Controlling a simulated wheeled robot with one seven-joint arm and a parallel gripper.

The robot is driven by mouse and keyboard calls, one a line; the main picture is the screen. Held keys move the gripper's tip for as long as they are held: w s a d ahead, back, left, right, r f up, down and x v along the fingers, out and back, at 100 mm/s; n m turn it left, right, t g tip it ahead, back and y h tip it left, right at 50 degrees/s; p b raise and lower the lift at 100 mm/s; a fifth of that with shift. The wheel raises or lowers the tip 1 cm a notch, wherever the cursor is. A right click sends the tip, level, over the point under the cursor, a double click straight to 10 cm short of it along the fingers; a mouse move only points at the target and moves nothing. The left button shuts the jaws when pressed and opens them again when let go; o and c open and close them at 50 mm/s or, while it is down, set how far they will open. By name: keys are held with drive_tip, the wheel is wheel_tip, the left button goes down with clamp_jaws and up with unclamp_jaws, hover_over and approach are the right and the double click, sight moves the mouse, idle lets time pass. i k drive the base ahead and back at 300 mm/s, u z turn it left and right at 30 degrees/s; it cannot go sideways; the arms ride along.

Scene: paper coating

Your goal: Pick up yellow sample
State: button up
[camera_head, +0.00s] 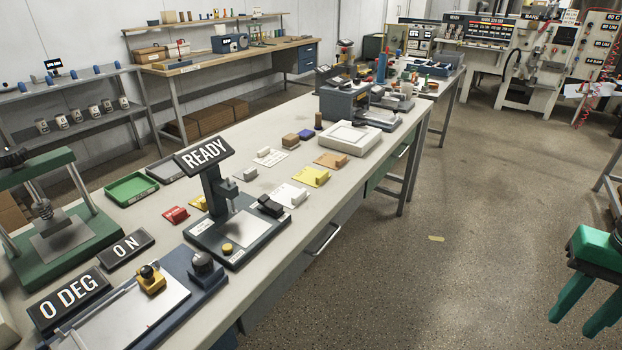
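The yellow sample (309,178) is a flat yellow sheet with a small yellow block on it. It lies on the long pale workbench (262,211), between a white sample (287,195) and an orange-tan sample (332,160). My gripper (573,325) is at the lower right edge, with two green fingers apart and nothing between them. It hangs over the floor, well right of the bench and far from the yellow sample. Its upper part is cut off by the frame.
A tester with a READY sign (204,153) stands left of the samples. A white-topped device (350,138) stands behind them. A small red sample (175,214) and a green tray (131,189) lie farther left. The speckled floor (450,200) right of the bench is mostly clear.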

sight(310, 176)
drive_tip(key=i, duration=0.95)
drive_tip(key=z, duration=0.05)
